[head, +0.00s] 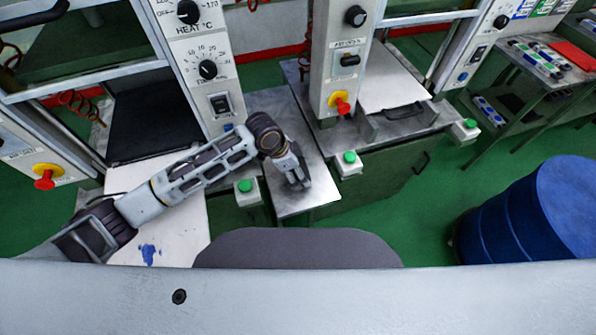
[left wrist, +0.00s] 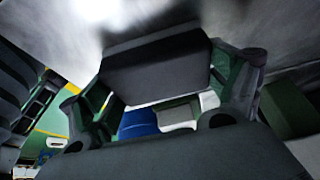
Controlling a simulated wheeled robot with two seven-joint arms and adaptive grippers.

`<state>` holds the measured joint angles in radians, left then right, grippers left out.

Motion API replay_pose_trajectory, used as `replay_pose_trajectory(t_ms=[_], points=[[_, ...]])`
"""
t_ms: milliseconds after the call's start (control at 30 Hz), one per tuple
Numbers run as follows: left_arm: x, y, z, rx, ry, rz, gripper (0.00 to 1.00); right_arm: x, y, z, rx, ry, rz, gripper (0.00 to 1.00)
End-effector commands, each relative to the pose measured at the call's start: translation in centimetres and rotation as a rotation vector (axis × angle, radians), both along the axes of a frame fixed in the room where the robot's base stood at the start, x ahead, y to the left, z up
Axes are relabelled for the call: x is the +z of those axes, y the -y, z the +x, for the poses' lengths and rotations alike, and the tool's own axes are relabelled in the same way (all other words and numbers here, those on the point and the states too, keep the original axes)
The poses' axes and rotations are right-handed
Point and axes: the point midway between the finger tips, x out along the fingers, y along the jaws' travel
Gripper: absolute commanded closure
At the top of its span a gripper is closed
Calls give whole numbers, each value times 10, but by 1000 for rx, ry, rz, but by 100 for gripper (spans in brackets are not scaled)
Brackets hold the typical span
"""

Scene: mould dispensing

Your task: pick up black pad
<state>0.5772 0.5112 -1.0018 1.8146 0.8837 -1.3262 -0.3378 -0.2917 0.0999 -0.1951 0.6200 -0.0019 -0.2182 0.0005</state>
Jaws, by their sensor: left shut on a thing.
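My left arm comes in from the left in the head view. Its gripper (head: 298,180) points down over the bare metal plate (head: 310,202) between the two machines. In the left wrist view a dark block-like pad (left wrist: 157,68) sits between the two fingers, and the gripper is shut on it. The bright metal surface lies close behind the pad. In the head view the pad is mostly hidden by the gripper, and I cannot tell whether it touches the plate. My right gripper is not in view.
Green push buttons (head: 246,186) stand near the plate, with a second one (head: 349,158) to its right. Control panels (head: 205,70) rise behind. A white board with a blue mark (head: 148,254) lies at lower left. A blue barrel (head: 530,215) stands at right on green floor.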

Motion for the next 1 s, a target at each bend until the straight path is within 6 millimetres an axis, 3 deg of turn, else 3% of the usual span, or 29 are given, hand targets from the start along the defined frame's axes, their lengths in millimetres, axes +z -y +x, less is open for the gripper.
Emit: replay_pose_trajectory(t_ms=[367,800,1000], points=[[17,0,0,-1,1,-1,36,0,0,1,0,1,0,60],[79,1,1,0,3,-1,36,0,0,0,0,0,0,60],[97,1,1,-1,2,-1,36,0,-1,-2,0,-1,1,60]])
